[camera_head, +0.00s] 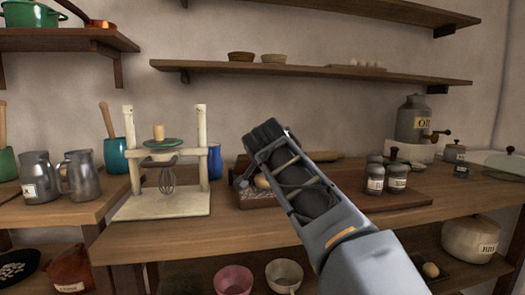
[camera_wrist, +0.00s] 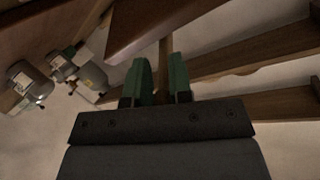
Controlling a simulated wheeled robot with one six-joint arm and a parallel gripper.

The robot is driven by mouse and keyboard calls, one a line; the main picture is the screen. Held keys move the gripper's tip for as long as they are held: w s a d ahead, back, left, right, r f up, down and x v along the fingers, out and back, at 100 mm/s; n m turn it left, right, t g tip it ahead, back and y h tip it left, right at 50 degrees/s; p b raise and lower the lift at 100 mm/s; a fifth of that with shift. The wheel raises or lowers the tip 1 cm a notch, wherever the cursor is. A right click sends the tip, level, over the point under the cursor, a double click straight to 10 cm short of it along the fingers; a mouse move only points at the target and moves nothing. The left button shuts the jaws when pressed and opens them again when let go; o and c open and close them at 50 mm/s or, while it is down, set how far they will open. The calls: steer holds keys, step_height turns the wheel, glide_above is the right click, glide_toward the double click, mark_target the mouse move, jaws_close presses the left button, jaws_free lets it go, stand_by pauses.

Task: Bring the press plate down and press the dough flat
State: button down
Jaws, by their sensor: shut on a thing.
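My gripper (camera_wrist: 164,82) shows in the wrist view with its green fingers shut on a narrow brown wooden bar (camera_wrist: 165,57), which looks like a handle. In the head view my arm reaches up and left over the counter and hides the gripper and much of what is behind it. A pale rounded lump (camera_head: 262,181), possibly the dough, shows at the arm's left edge. It is over a speckled, wood-edged block (camera_head: 258,199). A pale wooden rod (camera_head: 323,155) sticks out to the right behind my arm. I cannot clearly make out the press plate.
A white-posted stand (camera_head: 203,150) with a whisk is at the left. Metal jugs (camera_head: 79,176) stand farther left. Small labelled jars (camera_head: 396,178) stand on a dark board (camera_head: 408,200) at the right, with a large oil jar (camera_head: 412,119) behind. Shelves (camera_head: 310,70) hang above.

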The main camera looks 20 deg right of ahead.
steer(key=c, duration=1.4)
jaws_free()
steer(key=shift+s+d, duration=0.3)
steer(key=shift+d, duration=0.4)
steer(key=shift+o, duration=0.9)
steer(key=shift+d, duration=0.2)
steer(key=o, duration=0.4)
steer(key=shift+a+r, duration=0.1)
steer(key=v, duration=0.4)
steer(key=p+v, duration=0.1)
steer(key=v, duration=0.8)
steer(key=shift+s+a, duration=0.15)
steer(key=shift+a, duration=0.2)
steer(key=shift+r+p, duration=0.1)
steer(key=shift+p, duration=0.2)
